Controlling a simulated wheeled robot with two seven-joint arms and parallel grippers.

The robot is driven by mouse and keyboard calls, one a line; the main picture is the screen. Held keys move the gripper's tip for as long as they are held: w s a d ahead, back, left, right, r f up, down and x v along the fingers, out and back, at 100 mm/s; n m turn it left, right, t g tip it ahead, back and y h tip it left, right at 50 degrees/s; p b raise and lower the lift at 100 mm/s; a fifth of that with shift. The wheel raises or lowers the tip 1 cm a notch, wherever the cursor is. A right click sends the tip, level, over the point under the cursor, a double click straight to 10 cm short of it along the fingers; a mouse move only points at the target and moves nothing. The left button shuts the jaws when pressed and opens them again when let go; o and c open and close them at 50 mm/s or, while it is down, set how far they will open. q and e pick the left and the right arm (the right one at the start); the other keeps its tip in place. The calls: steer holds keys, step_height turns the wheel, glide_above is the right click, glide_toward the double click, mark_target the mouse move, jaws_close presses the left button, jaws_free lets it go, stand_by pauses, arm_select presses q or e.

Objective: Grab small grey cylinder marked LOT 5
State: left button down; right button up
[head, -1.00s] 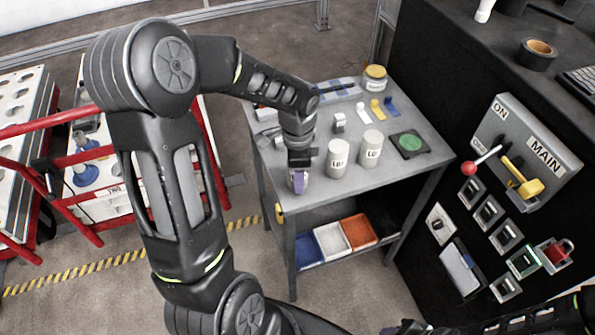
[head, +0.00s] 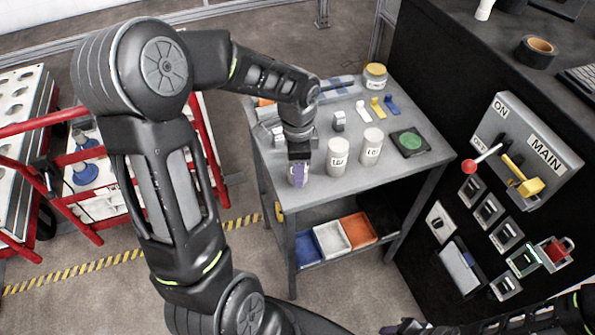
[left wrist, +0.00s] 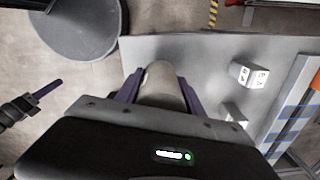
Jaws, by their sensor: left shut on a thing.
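My left gripper (head: 299,172) is at the front left of the grey table (head: 380,187), pointing down. Its purple fingers are shut on a small grey cylinder (left wrist: 160,84). The fingers hide much of this cylinder in the head view, and I cannot read its label. Two similar pale grey cylinders with dark lettering stand upright to its right, one nearer (head: 338,158) and one farther right (head: 371,148). Their lot numbers are too small to read surely. At the bottom edge, a small part of what looks like my right gripper (head: 404,328) shows; its jaws cannot be made out.
A green disc on a dark square (head: 409,141) lies at the table's right. Small grey blocks (head: 339,121), coloured pieces (head: 377,107) and a yellow-lidded jar (head: 375,76) stand farther back. Bins (head: 330,238) sit on the shelf below. A dark switch panel (head: 430,180) rises at right.

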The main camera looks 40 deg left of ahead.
arm_select(q)
step_height(320, 180, up, 8)
steer(key=shift+r+b, duration=0.1)
steer(key=shift+b, duration=0.2)
